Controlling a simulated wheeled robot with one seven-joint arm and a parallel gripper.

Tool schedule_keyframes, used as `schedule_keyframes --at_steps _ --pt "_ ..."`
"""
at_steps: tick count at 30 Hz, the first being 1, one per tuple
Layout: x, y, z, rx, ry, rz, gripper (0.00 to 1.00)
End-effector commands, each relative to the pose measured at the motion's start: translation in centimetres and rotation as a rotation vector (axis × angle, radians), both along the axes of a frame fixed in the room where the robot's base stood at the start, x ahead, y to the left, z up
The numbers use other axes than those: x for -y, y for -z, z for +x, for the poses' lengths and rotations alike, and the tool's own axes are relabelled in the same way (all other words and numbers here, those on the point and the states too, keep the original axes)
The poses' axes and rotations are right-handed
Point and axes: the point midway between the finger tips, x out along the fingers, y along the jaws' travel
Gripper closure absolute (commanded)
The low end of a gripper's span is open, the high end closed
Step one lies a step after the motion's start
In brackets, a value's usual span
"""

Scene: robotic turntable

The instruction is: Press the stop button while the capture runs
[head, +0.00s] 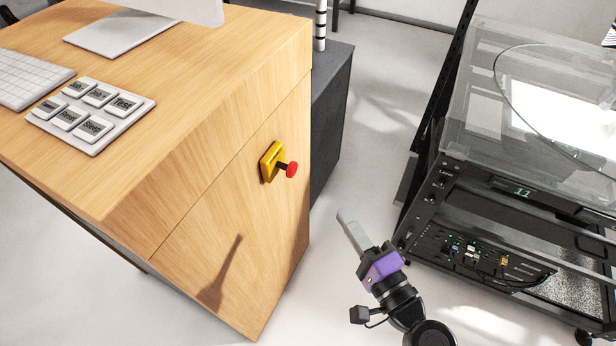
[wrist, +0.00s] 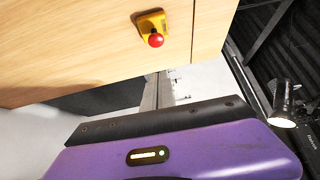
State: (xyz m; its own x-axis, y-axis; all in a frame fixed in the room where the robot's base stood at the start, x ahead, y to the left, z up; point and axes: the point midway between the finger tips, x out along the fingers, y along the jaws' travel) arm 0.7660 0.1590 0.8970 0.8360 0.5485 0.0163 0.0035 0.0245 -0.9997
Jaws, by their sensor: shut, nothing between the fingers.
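The stop button is a red mushroom knob (head: 291,170) on a yellow housing (head: 271,161), mounted on the wooden side panel of the desk. It also shows at the top of the wrist view as a red knob (wrist: 155,40) on its yellow housing (wrist: 150,22). My gripper (head: 343,214), with grey fingers and a purple body, is shut and empty. In the head view it appears to the right of and below the red knob, apart from it. In the wrist view the purple body fills the bottom.
A white keypad (head: 63,124) with several labelled keys and a keyboard (head: 28,80) lie on the desk top (head: 150,135). A black-framed turntable machine (head: 455,215) with a glass top stands at the right, its small display reading 11. Pale floor lies between.

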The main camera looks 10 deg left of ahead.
Motion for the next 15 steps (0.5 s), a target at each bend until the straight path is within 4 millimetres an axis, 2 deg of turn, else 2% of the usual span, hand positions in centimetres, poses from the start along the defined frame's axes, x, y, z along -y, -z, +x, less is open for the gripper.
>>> schedule_keyframes --at_steps 10,15 --pt "-0.1 -0.1 0.3 0.001 0.002 -0.002 1.0" --pt "-1.2 -0.4 1.9 0.002 0.001 -0.002 1.0"
